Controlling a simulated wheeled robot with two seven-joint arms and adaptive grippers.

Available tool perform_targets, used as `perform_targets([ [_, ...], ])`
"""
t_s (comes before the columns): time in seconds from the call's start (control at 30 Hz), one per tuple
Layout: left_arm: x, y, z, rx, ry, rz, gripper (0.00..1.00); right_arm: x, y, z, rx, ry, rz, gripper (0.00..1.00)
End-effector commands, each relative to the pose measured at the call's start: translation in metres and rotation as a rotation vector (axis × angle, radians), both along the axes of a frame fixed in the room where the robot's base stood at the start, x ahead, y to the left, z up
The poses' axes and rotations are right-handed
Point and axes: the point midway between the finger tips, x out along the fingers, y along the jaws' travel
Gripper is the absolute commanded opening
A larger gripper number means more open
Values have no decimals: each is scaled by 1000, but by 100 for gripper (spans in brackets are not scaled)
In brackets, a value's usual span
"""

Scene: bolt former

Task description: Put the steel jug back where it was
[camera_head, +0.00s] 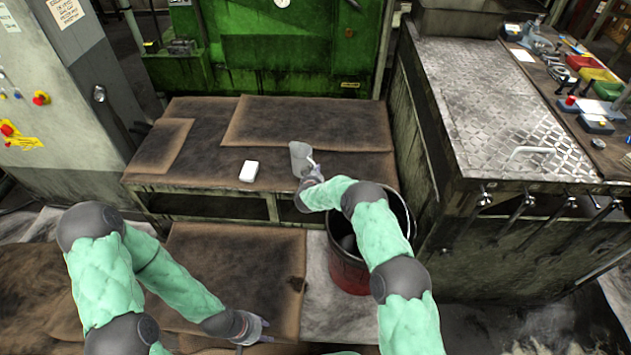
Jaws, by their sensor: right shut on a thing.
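The steel jug (299,157) is a grey cup-like vessel with a handle on its right side. It is upright at the bench (220,175), over the brown mat near the front edge. I cannot tell if its base touches the mat. My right gripper (314,170) is shut on the jug at its handle side and hides part of it. My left gripper (262,328) is low in front of the bench, away from the jug. Its fingers are small and I cannot tell whether they are open.
A white box (249,171) lies on the bench left of the jug. A dark red bucket (351,272) stands below my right forearm. A metal-topped cabinet (490,110) rises at the right and a green machine (290,55) at the back. The bench's left part is clear.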

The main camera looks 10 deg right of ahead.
Motion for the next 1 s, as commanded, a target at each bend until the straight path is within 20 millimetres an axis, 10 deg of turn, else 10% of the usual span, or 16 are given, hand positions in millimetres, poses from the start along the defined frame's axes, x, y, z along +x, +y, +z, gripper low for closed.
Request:
perform_targets([
  [0.97,0,0,-31,0,0,0,40,15,-3,-49,0,-2,0,0],
  [1.0,0,0,-31,0,0,0,40,15,-3,-50,1,0,0,20],
])
